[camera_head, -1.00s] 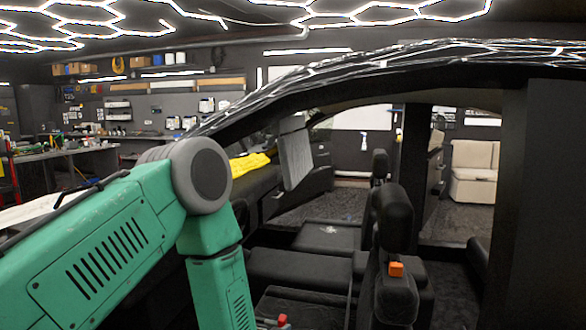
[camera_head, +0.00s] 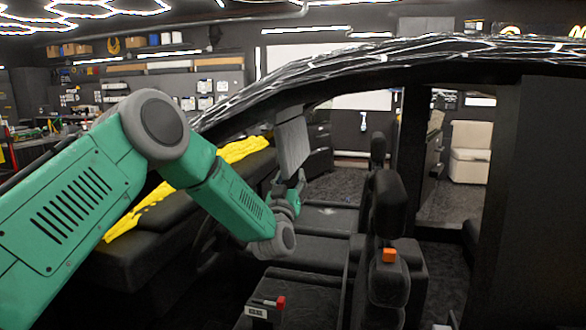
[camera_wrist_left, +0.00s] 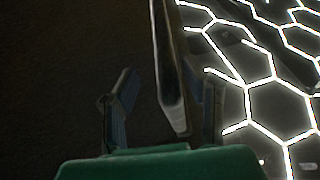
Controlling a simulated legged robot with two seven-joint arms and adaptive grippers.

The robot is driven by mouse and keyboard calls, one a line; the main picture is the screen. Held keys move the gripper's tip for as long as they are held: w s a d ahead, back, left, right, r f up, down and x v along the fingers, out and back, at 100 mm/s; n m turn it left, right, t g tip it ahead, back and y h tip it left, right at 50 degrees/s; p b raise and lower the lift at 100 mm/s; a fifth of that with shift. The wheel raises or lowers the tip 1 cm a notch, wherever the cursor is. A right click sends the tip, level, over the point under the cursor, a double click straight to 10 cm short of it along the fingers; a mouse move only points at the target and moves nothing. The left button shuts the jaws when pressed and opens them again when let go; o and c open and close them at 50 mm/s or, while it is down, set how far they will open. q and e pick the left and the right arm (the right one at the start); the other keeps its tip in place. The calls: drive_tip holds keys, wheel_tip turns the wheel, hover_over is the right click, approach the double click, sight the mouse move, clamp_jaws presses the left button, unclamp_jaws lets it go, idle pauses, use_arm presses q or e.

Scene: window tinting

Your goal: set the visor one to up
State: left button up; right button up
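The visor (camera_head: 293,143) is a grey flat panel hanging down from the front roof edge inside the car. My left arm reaches in through the door opening, and my left gripper (camera_head: 291,186) is just below the visor's lower edge. In the left wrist view, the gripper (camera_wrist_left: 166,108) is open, with one finger on each side of the visor (camera_wrist_left: 170,65), seen edge-on as a narrow dark panel. The visor lies closer to the right finger; whether it touches is unclear. My right gripper is in neither view.
The dark roof frame (camera_head: 330,75) arches over the opening. The black seat (camera_head: 388,205) with an orange part stands right of the arm. A yellow cloth (camera_head: 150,205) lies on the dashboard side. A dark pillar (camera_head: 530,200) fills the right side.

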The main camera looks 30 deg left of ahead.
sight(292, 168)
use_arm(q)
drive_tip(key=x, duration=0.3)
drive_tip(key=shift+w+a, duration=0.2)
drive_tip(key=shift+a, duration=0.2)
drive_tip(key=shift+w+a, duration=0.25)
drive_tip(key=shift+a, duration=0.15)
drive_tip(key=shift+d+r, duration=0.1)
drive_tip(key=shift+d, duration=0.15)
drive_tip(key=shift+c, duration=1.2)
drive_tip(key=shift+d, duration=0.2)
clamp_jaws()
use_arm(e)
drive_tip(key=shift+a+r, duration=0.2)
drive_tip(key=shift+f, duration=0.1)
